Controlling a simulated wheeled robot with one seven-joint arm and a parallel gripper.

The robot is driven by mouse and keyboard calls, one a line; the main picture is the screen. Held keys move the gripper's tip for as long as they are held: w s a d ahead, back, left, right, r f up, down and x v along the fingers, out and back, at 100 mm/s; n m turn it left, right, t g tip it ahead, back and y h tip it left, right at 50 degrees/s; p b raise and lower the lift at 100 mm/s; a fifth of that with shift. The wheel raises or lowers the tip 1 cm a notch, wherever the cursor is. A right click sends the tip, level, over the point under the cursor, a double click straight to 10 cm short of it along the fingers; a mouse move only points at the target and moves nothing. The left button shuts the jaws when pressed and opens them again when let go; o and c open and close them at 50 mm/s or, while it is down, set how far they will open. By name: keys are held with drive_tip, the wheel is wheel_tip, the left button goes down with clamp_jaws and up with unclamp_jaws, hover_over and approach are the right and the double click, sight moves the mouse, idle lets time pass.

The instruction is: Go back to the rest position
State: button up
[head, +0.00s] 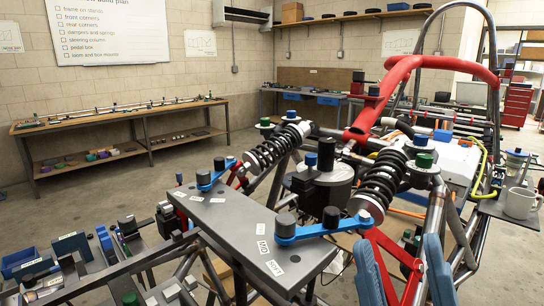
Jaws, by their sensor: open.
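Two black coil-spring dampers (272,150) and (378,186) rise behind the plate. Blue rocker arms (303,230) with dark caps sit at its ends. A black cylindrical unit (322,186) stands between the dampers.
Two upright blue pads (368,275) and (437,272) stand close at the bottom right. A white mug (520,203) stands on a side shelf at right. Small parts and blue bins (28,263) lie at lower left. Open floor lies before the wooden bench (130,115).

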drive_tip(key=s+d+f+m+g+h, duration=0.3)
drive_tip(key=s+f+m+g, duration=0.1)
drive_tip(key=s+f, duration=0.3)
drive_tip(key=s+d+f+m+g+h, duration=0.3)
drive_tip(key=s+f+m, duration=0.3)
drive_tip(key=s, duration=0.4)
drive_tip(key=s+d+f+m+g+h, duration=0.4)
drive_tip(key=s+f+m+g+h, duration=0.1)
drive_tip(key=s+f, duration=0.3)
drive_tip(key=shift+s+f+m+g, duration=0.25)
drive_tip(key=shift+s+m+g, duration=0.05)
